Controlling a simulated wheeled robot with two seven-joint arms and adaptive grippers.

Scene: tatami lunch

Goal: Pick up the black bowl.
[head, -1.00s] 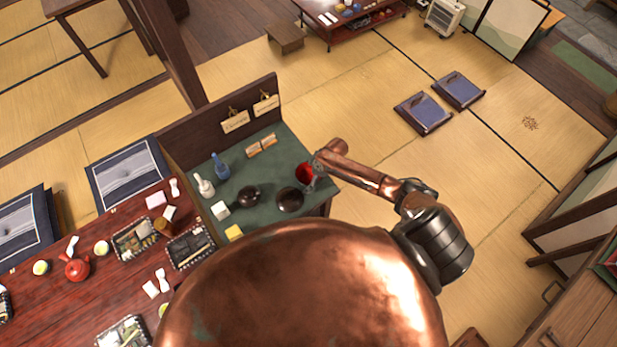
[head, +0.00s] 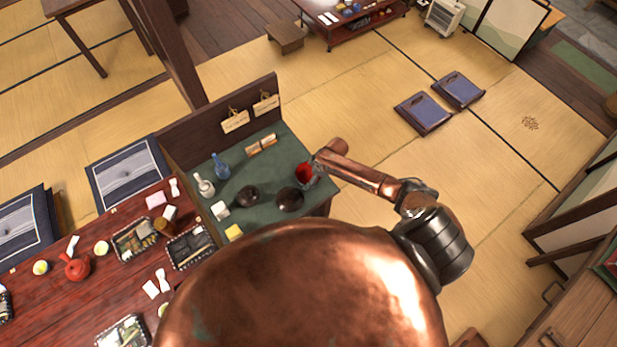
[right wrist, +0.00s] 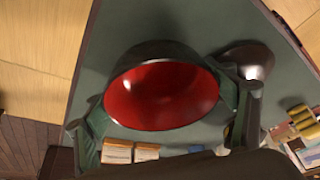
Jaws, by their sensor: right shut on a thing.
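The black bowl (head: 305,173), with a bright red inside, is at the right end of the green-topped table. In the right wrist view the bowl (right wrist: 165,52) fills the middle, its red opening facing the camera. My right gripper (head: 315,172) is shut on the bowl. Its green-grey fingers show on either side of the bowl in the right wrist view (right wrist: 168,115). I cannot tell whether the bowl still touches the table. My left gripper is not in view.
A dark round piece (head: 290,200) sits close to the bowl, and another (head: 249,195) is farther left.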

